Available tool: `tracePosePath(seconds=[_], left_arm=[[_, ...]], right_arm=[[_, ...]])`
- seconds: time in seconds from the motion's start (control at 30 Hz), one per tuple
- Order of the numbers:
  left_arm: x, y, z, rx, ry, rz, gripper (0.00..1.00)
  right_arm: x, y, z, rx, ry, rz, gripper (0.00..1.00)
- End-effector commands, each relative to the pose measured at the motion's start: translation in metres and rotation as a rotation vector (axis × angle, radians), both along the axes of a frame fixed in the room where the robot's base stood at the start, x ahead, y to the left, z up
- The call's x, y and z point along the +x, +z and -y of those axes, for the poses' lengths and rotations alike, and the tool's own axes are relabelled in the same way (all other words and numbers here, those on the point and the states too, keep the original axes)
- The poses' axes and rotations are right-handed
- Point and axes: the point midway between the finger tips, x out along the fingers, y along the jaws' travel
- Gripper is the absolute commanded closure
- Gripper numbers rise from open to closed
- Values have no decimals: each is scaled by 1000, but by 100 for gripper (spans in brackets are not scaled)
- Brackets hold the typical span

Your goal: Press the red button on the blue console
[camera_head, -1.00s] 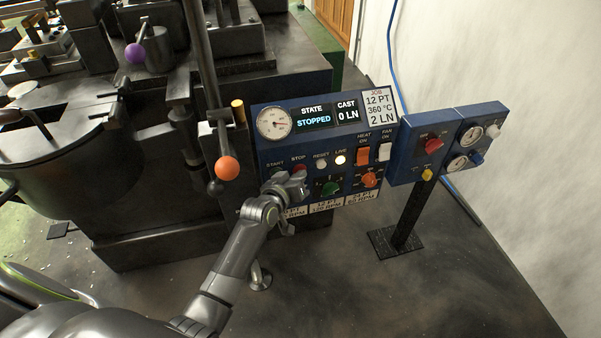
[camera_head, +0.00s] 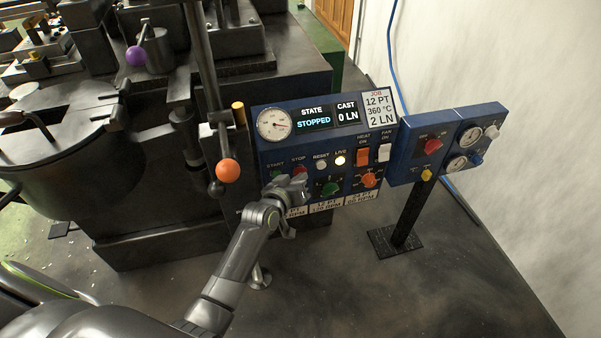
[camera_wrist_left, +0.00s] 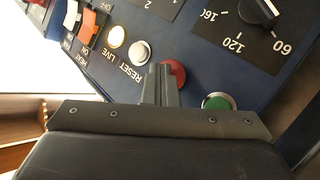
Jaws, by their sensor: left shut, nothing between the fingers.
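The blue console (camera_head: 345,115) stands at the centre of the head view, its display reading STOPPED and CAST 0 LN. The red button (camera_head: 299,170) labelled STOP is on its lower left, beside the START button. My left gripper (camera_head: 297,181) is shut and empty, just in front of and below the red button. In the left wrist view the shut fingertips (camera_wrist_left: 161,72) overlap the left side of the red button (camera_wrist_left: 177,73); I cannot tell whether they touch it. The green button (camera_wrist_left: 218,101) shows to their right. My right gripper is not in view.
A white RESET button (camera_wrist_left: 139,52) and lit LIVE lamp (camera_wrist_left: 116,36) sit close by. An orange ball lever (camera_head: 228,170) stands left of the console. A second blue box (camera_head: 445,143) on a post stands right. Open floor lies in front.

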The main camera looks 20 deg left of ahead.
Motion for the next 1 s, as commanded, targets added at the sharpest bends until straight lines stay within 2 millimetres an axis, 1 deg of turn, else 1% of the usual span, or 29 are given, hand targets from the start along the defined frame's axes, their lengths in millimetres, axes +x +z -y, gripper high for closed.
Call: tracePosePath(seconds=[0.03,0.13,0.5,0.63,1.0], left_arm=[[-5,2,3,-2,1,-3,100],[-14,2,9,-3,1,-3,100],[-42,0,28,-2,1,-5,100],[-46,0,31,-2,0,-3,100],[-46,-1,31,-1,0,-3,100]], right_arm=[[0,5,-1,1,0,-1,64],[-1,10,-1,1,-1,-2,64],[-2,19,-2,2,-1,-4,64],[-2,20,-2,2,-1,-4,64],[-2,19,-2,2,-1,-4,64]])
